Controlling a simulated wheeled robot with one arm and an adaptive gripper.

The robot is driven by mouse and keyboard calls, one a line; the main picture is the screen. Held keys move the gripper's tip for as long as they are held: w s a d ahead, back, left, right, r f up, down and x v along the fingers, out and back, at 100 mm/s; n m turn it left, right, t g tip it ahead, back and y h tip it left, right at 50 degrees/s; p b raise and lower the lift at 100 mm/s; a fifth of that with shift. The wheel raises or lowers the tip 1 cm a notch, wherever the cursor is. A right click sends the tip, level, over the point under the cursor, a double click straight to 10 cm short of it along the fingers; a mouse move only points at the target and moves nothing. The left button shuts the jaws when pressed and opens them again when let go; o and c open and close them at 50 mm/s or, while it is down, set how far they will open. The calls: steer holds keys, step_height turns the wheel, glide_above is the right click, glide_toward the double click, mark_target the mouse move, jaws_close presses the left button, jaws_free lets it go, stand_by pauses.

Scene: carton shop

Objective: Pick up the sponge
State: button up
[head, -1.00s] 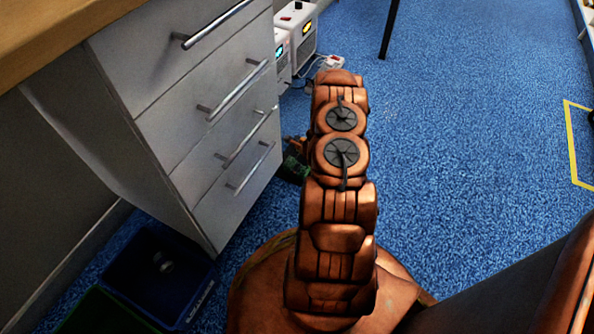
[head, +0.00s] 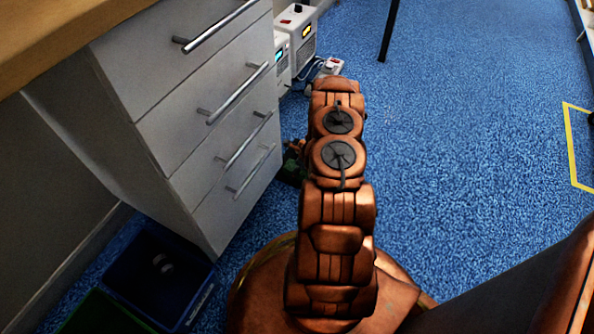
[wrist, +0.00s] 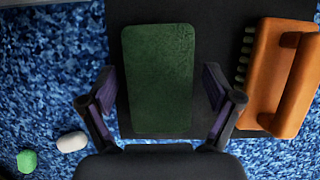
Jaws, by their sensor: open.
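A green, flat rectangular sponge (wrist: 158,50) lies on a dark, flat surface (wrist: 230,10) in the middle of the wrist view. My gripper (wrist: 159,84) is open, with one finger on each side of the sponge's near half. A narrow gap shows between each finger and the sponge. The sponge's height relative to the fingertips is hard to judge. In the head view my arm hides the gripper, and I cannot make out the sponge.
An orange brush-like object (wrist: 267,65) with dark bristles lies close right of the sponge. A green nut-shaped piece (wrist: 27,161) and a whitish piece (wrist: 71,142) lie on the blue floor. A drawer cabinet (head: 200,130) stands left of my arm; open floor lies right.

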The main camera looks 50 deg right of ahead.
steer(key=c, duration=0.9)
steer(key=shift+o, duration=0.2)
steer(key=shift+r, duration=0.15)
